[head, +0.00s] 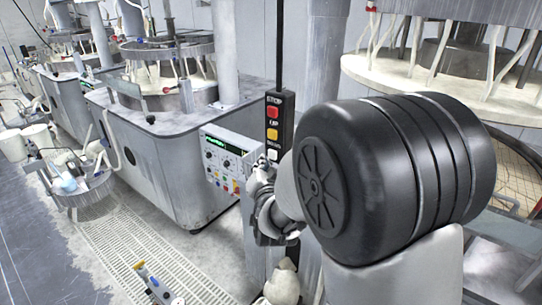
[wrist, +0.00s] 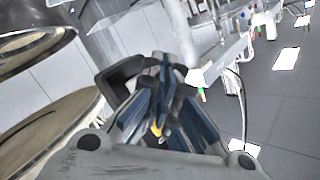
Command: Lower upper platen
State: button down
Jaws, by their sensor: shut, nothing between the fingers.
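A black hanging control pendant (head: 279,125) is in the middle of the head view. It has a red STOP button (head: 272,112), a yellow UP button (head: 272,134) and a pale lowest button (head: 272,155), whose label is hard to read. My gripper (head: 264,165) is shut and empty, its tips at the pendant's lower end, just below the lowest button; I cannot tell if they touch. In the wrist view the closed fingers (wrist: 165,68) fill the middle. The upper platen (head: 440,78) hangs at the upper right, with pale hoses above it.
A control panel (head: 228,160) with a green display stands just left of the pendant. Grey polishing machines (head: 165,150) line the left. A basin with containers (head: 85,190) stands at far left.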

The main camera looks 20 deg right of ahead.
jog(key=shift+d, duration=0.1)
dwell(0.7)
jog(key=shift+w+d+b, duration=0.25)
jog(key=shift+b, duration=0.2)
